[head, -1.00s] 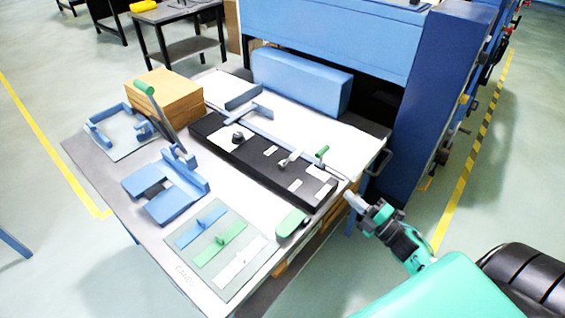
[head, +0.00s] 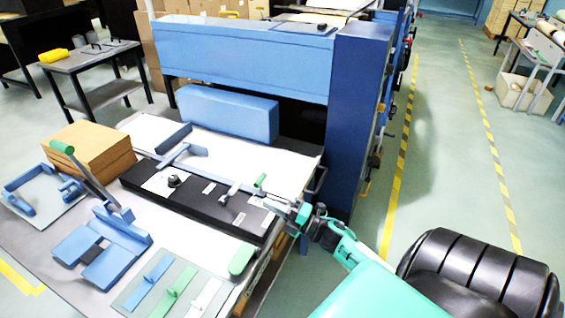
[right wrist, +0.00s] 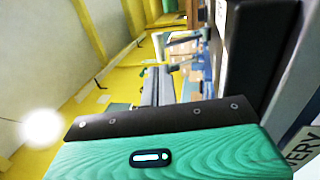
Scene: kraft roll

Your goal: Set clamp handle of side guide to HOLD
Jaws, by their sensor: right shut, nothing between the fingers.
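The side guide is a blue fence (head: 181,153) on a long black bar (head: 195,203) across the table. A small clamp handle with a green grip (head: 260,181) stands near the bar's right end, beside a pale lever-like part (head: 230,192). White labels (head: 239,219) lie on the bar; their text is too small to read. My right gripper (head: 276,204) is shut and empty, just right of and nearer than the green grip; whether it touches is unclear. My left gripper is not in view.
A blue holder (head: 105,248) with a long green-tipped lever (head: 62,147) stands left on the table. Cardboard-brown blocks (head: 88,152) are behind it. A green rounded piece (head: 242,259) lies at the near edge.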

